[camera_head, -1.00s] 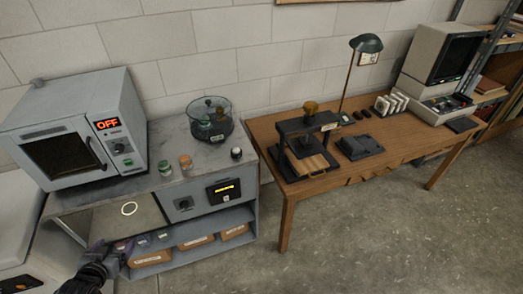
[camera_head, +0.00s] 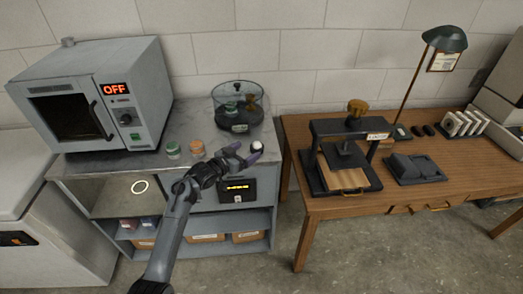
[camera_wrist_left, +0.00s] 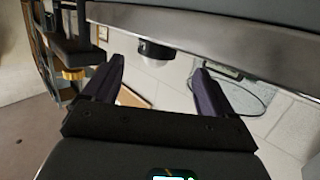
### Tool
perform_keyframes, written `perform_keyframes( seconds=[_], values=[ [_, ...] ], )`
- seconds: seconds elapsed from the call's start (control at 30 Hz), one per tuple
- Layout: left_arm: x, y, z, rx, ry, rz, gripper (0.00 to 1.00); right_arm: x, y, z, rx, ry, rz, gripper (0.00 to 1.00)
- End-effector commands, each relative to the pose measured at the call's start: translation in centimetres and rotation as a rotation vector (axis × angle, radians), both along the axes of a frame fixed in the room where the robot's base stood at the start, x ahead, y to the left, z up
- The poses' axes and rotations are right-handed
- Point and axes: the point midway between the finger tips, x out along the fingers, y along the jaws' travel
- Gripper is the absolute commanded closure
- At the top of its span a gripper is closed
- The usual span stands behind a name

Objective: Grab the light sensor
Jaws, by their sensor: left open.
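The light sensor, a small white dome on a dark base (camera_head: 257,147), stands near the front right edge of the grey bench top. It also shows in the left wrist view (camera_wrist_left: 155,50), between the lines of the two fingers and just beyond their tips. My left gripper (camera_head: 243,154) is open and empty, with its purple-grey fingers pointing at the sensor from its left and front. The fingers show spread apart in the left wrist view (camera_wrist_left: 158,68). I see no contact with the sensor. My right gripper is not in view.
Two small jars, green-topped (camera_head: 173,150) and orange-topped (camera_head: 197,148), stand left of the gripper. A clear round chamber (camera_head: 238,108) stands behind the sensor. An oven reading OFF (camera_head: 95,95) fills the bench's left. A wooden table (camera_head: 300,135) with a press stands right, across a gap.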

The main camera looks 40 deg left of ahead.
Motion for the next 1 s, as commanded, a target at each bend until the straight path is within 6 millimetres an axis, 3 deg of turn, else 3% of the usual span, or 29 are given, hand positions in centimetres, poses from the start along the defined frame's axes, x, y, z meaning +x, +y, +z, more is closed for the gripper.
perform_keyframes(
  seconds=[0.27,0.63,1.0],
  values=[
    [1.7,-0.2,-0.4,0.0,0.0,0.0,0.14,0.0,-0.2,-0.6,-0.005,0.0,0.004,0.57],
    [5.8,-0.7,-1.3,0.0,0.001,0.0,0.14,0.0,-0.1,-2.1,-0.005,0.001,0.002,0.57],
    [6.4,-0.7,-1.3,0.002,0.002,0.0,0.16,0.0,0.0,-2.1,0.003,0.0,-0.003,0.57]
  ],
)
